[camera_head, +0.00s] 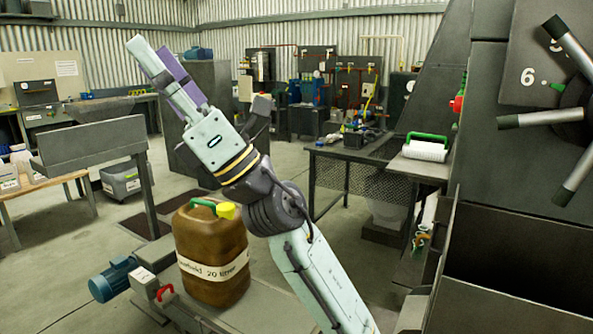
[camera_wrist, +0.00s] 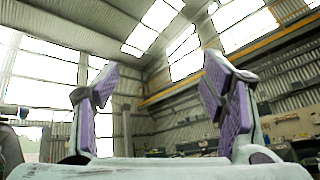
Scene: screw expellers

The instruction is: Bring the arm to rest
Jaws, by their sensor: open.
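My arm rises from the bottom of the head view. Its end, my gripper (camera_head: 157,56), is raised and points up and to the left, with pale fingers and purple pads. In the wrist view my gripper (camera_wrist: 161,78) is open, its two fingers wide apart with nothing between them. Beyond them are the roof and wall windows. In the head view, the gripper is in front of the far room and above a brown jerrycan (camera_head: 210,262), apart from it. The arm's lower links are partly cut off by the picture edge.
The jerrycan, with a yellow cap, stands on a low metal platform by a blue motor (camera_head: 112,279). A dark machine with a spoked handwheel (camera_head: 573,105) fills the right side. A dark mesh table (camera_head: 377,181) stands behind the arm. A grey trough (camera_head: 92,143) is at left.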

